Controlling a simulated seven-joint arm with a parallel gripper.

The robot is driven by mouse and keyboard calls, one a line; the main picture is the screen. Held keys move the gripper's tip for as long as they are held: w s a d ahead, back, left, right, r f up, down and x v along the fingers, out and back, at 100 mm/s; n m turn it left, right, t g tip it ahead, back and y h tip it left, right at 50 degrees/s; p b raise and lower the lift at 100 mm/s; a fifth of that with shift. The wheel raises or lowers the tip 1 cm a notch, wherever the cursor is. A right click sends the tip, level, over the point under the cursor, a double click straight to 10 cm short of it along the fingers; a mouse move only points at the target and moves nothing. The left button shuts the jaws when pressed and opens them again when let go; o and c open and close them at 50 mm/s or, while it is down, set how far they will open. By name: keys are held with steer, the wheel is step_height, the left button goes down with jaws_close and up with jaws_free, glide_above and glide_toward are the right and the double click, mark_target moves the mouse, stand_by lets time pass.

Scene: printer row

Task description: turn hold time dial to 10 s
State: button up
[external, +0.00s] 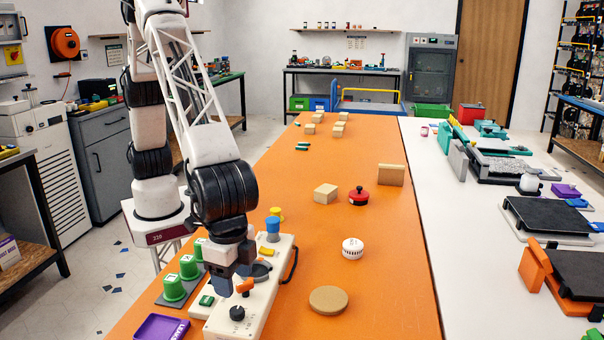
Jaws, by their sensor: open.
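A cream control panel (272,293) lies on the orange table in front of my arm. It carries a black round dial (237,313) near its front end and an orange lever-like knob (245,286) behind it. A dark round part (262,271) sits further back. I cannot read any labels or scale, so I cannot tell which control is the hold time dial or its setting. My gripper (232,283) points down over the panel, close to the orange knob, with open fingers. Contact cannot be told from this view, and the gripper hides part of the panel.
Green buttons (174,287) stand left of the panel, with a purple tray (161,328) in front. Blue and yellow cylinders (273,226) are at its back end. A white round item (352,248), a tan disc (328,300) and a red pot (359,196) lie to the right, with bare table between.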

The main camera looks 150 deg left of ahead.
mark_target(237, 310)
steer(key=shift+f, duration=3.9)
steer(key=c, duration=0.9)
